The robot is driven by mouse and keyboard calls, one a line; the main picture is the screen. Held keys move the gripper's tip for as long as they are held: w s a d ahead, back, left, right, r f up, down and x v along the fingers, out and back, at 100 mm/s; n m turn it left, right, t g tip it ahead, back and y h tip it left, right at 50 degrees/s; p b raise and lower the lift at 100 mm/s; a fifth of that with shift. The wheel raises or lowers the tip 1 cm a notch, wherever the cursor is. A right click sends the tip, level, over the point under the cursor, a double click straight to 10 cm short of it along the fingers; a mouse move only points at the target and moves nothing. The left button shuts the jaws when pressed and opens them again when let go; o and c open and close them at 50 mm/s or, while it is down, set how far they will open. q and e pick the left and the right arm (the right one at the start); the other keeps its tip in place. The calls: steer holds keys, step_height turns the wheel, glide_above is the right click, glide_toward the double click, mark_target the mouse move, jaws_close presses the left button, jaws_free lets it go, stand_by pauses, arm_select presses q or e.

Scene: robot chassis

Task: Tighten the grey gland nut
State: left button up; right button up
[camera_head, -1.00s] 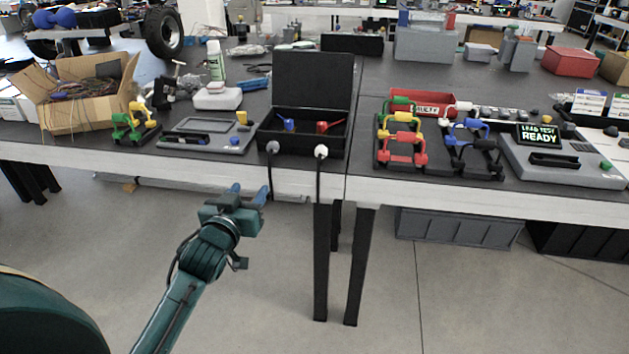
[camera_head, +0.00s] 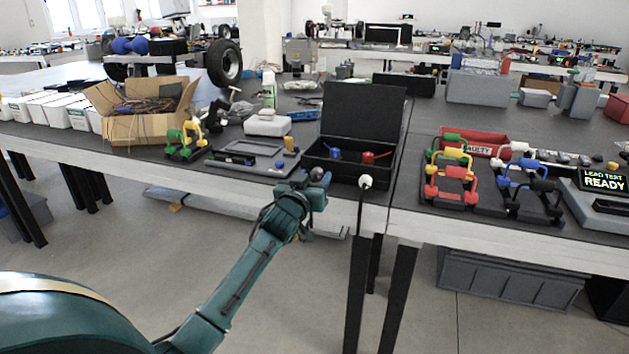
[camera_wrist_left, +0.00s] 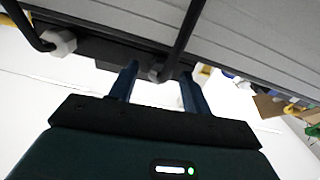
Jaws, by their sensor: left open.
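The grey gland nut (camera_head: 317,172) is on the front of the black open-lidded box (camera_head: 345,171), left of a white gland nut (camera_head: 365,182) with a black cable. My left gripper (camera_head: 312,179) is right at the grey nut in the head view, its blue fingers open and partly covering it. In the left wrist view, the grey nut (camera_wrist_left: 157,72) shows in the gap between the two blue fingertips (camera_wrist_left: 160,76), with a dark cable running beside it. The white nut (camera_wrist_left: 62,43) is off to the left there. I cannot tell whether a finger touches the grey nut.
The table's pale front edge (camera_head: 250,170) runs just below the box. A grey panel (camera_head: 250,160) and a green-yellow clamp-like rack (camera_head: 185,141) stand left of it. Coloured handles and a red FAULTY bin (camera_head: 475,143) are to the right. Floor before the table is clear.

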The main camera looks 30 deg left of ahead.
arm_select(q)
steer(key=shift+w+a, duration=0.15)
steer(key=shift+w, duration=0.35)
